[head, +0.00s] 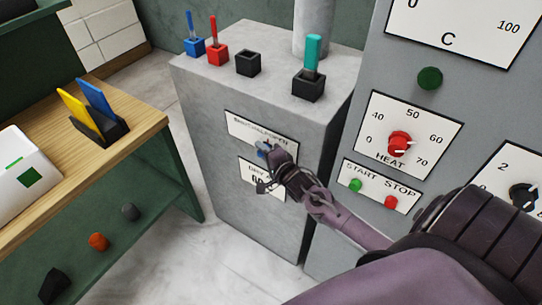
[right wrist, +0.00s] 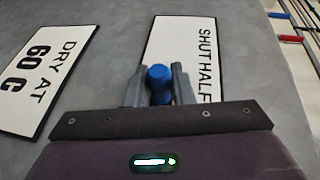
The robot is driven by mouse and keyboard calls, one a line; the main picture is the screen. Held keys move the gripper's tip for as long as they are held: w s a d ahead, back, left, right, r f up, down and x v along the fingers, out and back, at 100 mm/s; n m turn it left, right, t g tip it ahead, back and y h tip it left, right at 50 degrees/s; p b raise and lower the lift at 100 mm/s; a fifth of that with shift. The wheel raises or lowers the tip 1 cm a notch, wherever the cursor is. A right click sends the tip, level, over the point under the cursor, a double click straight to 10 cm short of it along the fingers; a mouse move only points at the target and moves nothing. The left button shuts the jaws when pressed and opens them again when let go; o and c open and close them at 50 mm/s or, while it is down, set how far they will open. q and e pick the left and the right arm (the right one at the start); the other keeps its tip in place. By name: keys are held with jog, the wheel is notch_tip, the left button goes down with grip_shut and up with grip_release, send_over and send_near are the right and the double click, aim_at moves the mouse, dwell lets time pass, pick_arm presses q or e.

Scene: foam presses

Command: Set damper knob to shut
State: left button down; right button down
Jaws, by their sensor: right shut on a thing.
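The damper knob is blue; it shows between my fingers in the right wrist view (right wrist: 159,84), and a little of it shows in the head view (head: 262,149). It sits at a white plate (head: 245,129) on the front of the grey cabinet. In the right wrist view the words SHUT and HALF can be read on that plate (right wrist: 186,38); the rest is hidden by my gripper. My right gripper (head: 268,168) is shut on the knob, one finger on each side, and it also shows in the right wrist view (right wrist: 158,88). The knob's pointer direction cannot be told. My left gripper is not in view.
A DRY AT 60 C plate (right wrist: 48,75) is beside the knob's plate. The grey panel at right has a red heat knob (head: 398,144), a green START button (head: 355,185) and a red STOP button (head: 391,202). Sockets with coloured tabs stand on the cabinet top (head: 270,45).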

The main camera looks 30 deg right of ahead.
aim_at(239, 139)
jog(key=w+a, duration=0.1)
jog(key=w, duration=0.1)
jog(key=w+a+b, duration=0.1)
jog(key=w, duration=0.2)
jog(key=w+a+b, duration=0.1)
jog(key=w, duration=0.2)
jog(key=shift+w+a+r, duration=0.1)
jog(key=shift+w+a, duration=0.1)
jog(key=shift+w, duration=0.05)
jog(key=c, duration=1.5)
grip_release()
jog(key=shift+o, duration=1.2)
jog(key=shift+w+a, duration=0.1)
jog(key=shift+w, duration=0.1)
jog(key=s+r+b, duration=0.1)
jog(key=s, duration=0.6)
jog(key=shift+s, duration=0.35)
